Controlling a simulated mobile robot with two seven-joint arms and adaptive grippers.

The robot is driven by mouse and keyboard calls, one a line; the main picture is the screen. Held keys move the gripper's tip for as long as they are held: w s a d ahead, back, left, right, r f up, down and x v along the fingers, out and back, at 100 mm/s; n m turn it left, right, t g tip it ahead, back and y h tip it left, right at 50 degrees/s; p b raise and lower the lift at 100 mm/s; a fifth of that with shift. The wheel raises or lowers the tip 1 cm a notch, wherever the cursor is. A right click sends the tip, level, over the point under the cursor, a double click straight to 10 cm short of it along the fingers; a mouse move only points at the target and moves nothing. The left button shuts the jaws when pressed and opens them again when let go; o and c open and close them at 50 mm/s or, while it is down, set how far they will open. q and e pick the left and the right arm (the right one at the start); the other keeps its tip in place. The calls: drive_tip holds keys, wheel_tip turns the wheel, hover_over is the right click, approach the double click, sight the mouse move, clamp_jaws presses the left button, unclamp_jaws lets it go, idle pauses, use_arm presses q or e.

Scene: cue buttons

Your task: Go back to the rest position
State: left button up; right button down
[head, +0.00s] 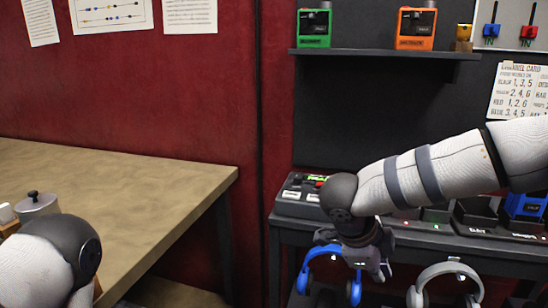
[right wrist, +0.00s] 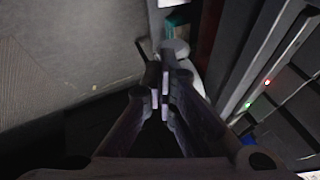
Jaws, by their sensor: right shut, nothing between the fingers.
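My right gripper (head: 380,268) is shut and empty. It points down in front of the dark desk's front edge, near the blue headphones (head: 304,277). In the right wrist view the fingers of my right gripper (right wrist: 165,82) are together with nothing between them. My left arm shows only as a rounded joint at the lower left of the head view; its gripper is out of frame. A button box (head: 296,207) with green, red and white parts sits on the desk left of my right wrist, partly hidden by it.
Grey headphones (head: 447,268) hang below the dark desk (head: 480,249), right of my gripper. Blue device (head: 524,205) stands in a dark holder on the desk. A wooden table (head: 130,190) fills the left. A shelf (head: 390,52) holds green and orange devices.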

drive_tip(key=s+d+f+n+t+y, duration=0.1)
drive_tip(key=s+f+n, duration=0.55)
drive_tip(key=f, duration=0.35)
drive_tip(key=s+f+n+t+y, duration=0.1)
drive_tip(key=s+f+n+t, duration=0.1)
drive_tip(key=s+f+n, duration=0.5)
drive_tip(key=s+f+n+g+y, duration=0.1)
drive_tip(key=s+f+n+g, duration=0.1)
drive_tip(key=s, duration=0.6)
drive_tip(key=s+d+f+n+g+y, duration=0.1)
drive_tip(key=s+n, duration=0.3)
drive_tip(key=s, duration=0.4)
drive_tip(key=s+f+n+g+y, duration=0.1)
drive_tip(key=s+f+n+g, duration=0.2)
drive_tip(key=s, duration=0.5)
drive_tip(key=shift+s+d+f+g, duration=0.15)
drive_tip(key=shift+d+f+g, duration=0.2)
drive_tip(key=shift+g, duration=0.25)
